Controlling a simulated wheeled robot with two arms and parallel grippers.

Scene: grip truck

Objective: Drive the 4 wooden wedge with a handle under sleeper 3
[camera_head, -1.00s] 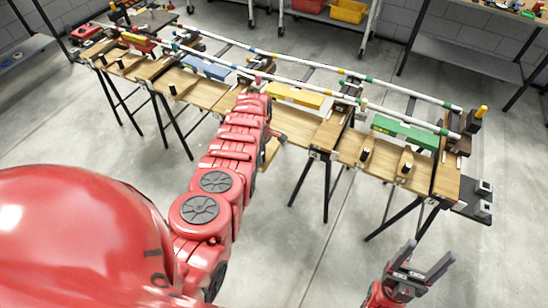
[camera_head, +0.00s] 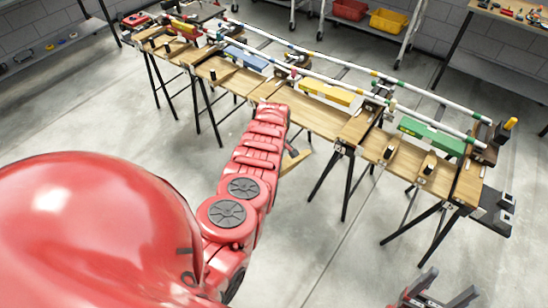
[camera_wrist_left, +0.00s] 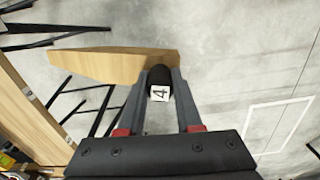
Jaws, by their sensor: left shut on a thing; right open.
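My left gripper (camera_wrist_left: 158,85) is shut on the black handle (camera_wrist_left: 159,78) of a wooden wedge (camera_wrist_left: 115,64). The handle carries a white label with a 4. In the head view my left arm hides this gripper, and part of the light wedge (camera_head: 294,159) shows beyond the arm, in front of the bench's near edge. I cannot read which sleeper is number 3. My right gripper (camera_head: 449,284) is open and empty at the bottom edge.
More wedges with black handles (camera_head: 388,152) lie along the bench's near side. Black trestle legs (camera_head: 323,183) stand under it. Shelves with red and yellow bins (camera_head: 388,21) stand behind. The floor in front is clear.

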